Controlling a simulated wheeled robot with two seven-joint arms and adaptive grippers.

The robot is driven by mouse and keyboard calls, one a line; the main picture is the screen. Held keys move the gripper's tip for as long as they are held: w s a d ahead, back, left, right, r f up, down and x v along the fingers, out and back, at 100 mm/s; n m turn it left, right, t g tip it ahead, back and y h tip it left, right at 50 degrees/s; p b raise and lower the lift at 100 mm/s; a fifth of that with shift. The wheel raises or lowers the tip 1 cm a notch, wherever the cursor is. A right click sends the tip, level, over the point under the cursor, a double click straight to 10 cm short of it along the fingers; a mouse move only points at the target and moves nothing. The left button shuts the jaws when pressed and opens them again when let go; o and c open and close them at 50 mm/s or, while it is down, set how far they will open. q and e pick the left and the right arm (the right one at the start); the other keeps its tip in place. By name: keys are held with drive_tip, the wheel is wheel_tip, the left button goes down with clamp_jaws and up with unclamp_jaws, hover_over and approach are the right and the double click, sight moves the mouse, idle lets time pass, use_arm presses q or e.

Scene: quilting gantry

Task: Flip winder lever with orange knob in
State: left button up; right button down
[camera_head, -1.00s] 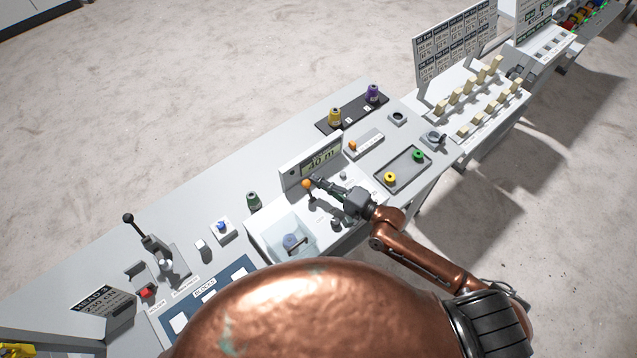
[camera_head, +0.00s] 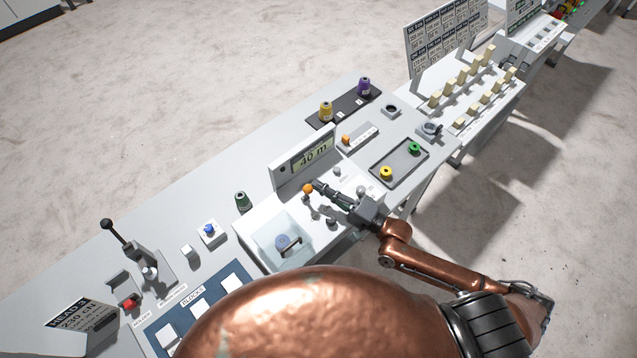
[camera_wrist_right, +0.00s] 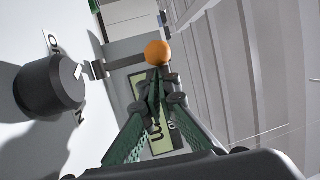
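The winder lever's orange knob (camera_head: 308,188) stands on a short stalk at the front of the winder unit, below its "40 m" display (camera_head: 313,155). My right gripper (camera_head: 318,186) reaches in from the right, its tips close against the knob's right side. In the right wrist view, the gripper's green fingers (camera_wrist_right: 156,88) converge to a closed tip, with the orange knob (camera_wrist_right: 157,52) just beyond them. The knob is not between the fingers. Whether the tips touch it is unclear, and the stalk is partly hidden. My left gripper is out of view.
A black dial (camera_wrist_right: 48,85) is close beside the fingers in the wrist view. A clear box (camera_head: 272,250) is left of the lever. A tray (camera_head: 412,172) with yellow and green pieces is right. A black-knobbed lever (camera_head: 108,226) stands far left.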

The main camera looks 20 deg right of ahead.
drive_tip(key=shift+s+d+f, duration=0.1)
drive_tip(key=shift+s+f, duration=0.35)
drive_tip(key=shift+s, duration=0.05)
idle(0.9)
idle(0.9)
drive_tip(key=v, duration=1.2)
drive_tip(key=shift+d+r, duration=0.15)
drive_tip(key=shift+w, duration=0.15)
